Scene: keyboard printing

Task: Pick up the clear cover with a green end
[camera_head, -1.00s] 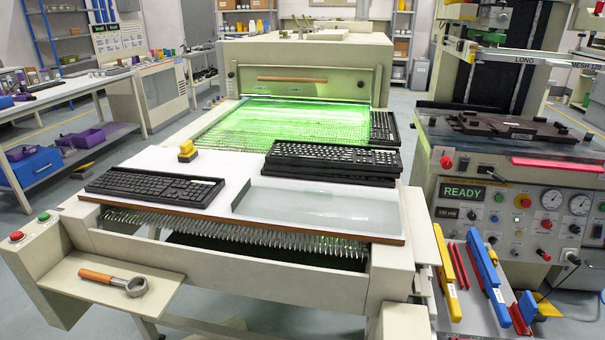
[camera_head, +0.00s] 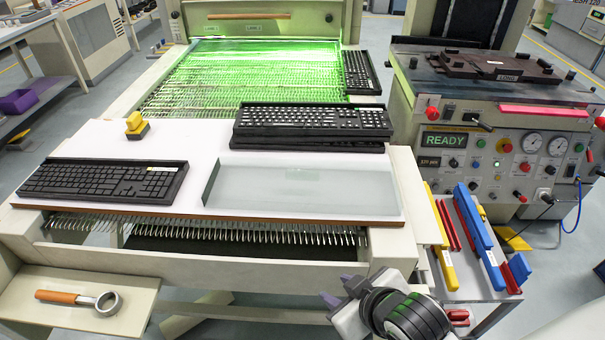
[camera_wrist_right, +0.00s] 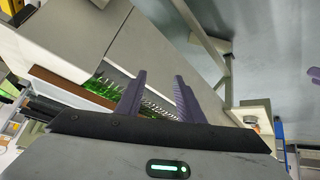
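A clear cover (camera_head: 300,188), a long transparent tray-like piece, lies flat on the right part of the white board (camera_head: 205,140) in the head view. It has a pale greenish-grey tint; I cannot make out a distinct green end. My right gripper (camera_head: 341,293) is low at the front, below and in front of the board edge, apart from the cover. In the right wrist view its two purple fingers (camera_wrist_right: 158,97) are spread with nothing between them. The cover cannot be made out in that view. My left gripper is not in view.
A keyboard (camera_head: 103,182) lies left on the board, stacked keyboards (camera_head: 312,120) behind the cover. A yellow-and-black block (camera_head: 136,125) stands at the back left. A round-ended tool (camera_head: 80,299) lies on the front shelf.

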